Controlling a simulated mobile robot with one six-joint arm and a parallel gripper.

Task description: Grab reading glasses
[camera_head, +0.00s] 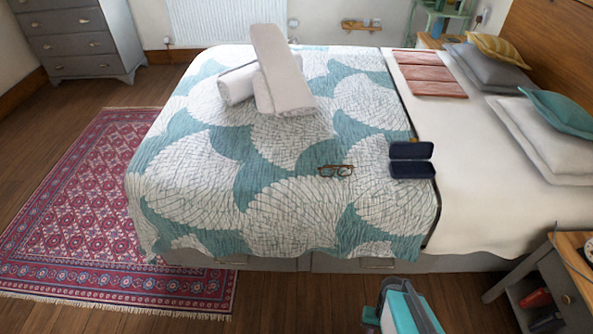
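The reading glasses (336,171) have dark, thin frames and lie on the patterned teal-and-white bedspread (210,160), toward the near side of the bed. Nothing covers them. An open dark navy case (411,161) lies just to their right, apart from them, near the dark edge of the bedspread.
White rolled towels (284,88) are piled farther back on the bed. Pillows (545,140) and a folded pink cloth (427,74) lie at the right. A wooden nightstand (562,285) stands at the lower right. A red rug (85,215) and open floor lie left.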

